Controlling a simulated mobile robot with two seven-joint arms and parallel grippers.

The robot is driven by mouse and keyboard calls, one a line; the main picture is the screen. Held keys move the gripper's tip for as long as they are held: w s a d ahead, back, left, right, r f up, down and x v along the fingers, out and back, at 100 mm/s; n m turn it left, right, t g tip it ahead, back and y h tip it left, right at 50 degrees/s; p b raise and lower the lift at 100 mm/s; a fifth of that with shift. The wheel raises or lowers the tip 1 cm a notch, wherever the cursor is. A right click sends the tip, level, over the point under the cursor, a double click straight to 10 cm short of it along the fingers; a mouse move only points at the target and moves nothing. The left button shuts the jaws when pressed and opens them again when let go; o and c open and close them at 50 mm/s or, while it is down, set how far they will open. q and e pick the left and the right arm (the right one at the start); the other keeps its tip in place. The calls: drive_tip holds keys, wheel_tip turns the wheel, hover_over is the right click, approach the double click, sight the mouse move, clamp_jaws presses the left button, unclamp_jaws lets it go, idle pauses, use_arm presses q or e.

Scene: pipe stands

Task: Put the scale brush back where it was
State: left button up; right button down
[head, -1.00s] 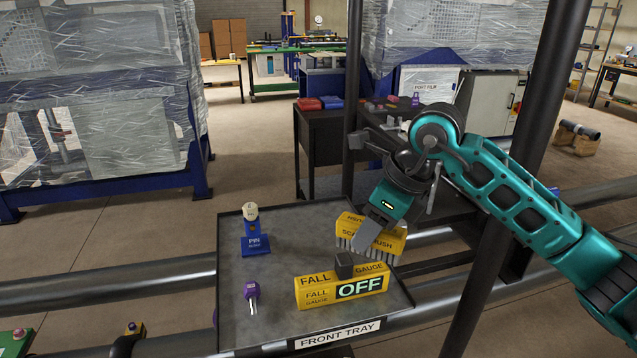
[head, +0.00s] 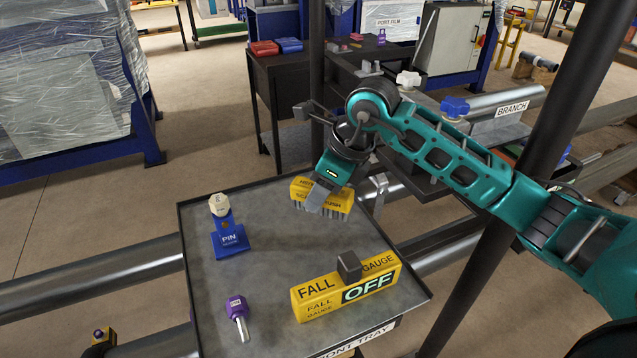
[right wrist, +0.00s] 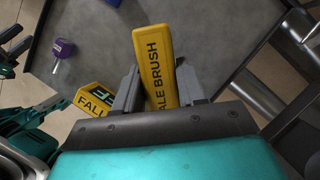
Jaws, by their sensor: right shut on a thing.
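The scale brush (head: 335,199) is a yellow block with grey bristles pointing down, at the back right of the grey front tray (head: 270,270). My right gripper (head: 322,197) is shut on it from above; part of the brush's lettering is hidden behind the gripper. In the right wrist view the yellow brush (right wrist: 154,60) sits between the two grey fingers (right wrist: 155,90). I cannot tell whether the bristles touch the tray.
A dark post (head: 316,100) rises behind the tray, and another (head: 530,160) stands right. The tray's middle is clear.

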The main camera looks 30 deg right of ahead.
wheel_tip(320, 180, down, 8)
drive_tip(key=b, duration=0.5)
drive_tip(key=shift+w+b, duration=0.1)
drive_tip(key=shift+b, duration=0.25)
drive_tip(key=shift+f, duration=0.25)
drive_tip(key=shift+f+b, duration=0.15)
drive_tip(key=shift+b, duration=0.15)
drive_tip(key=shift+f, duration=0.1)
drive_tip(key=c, duration=1)
unclamp_jaws()
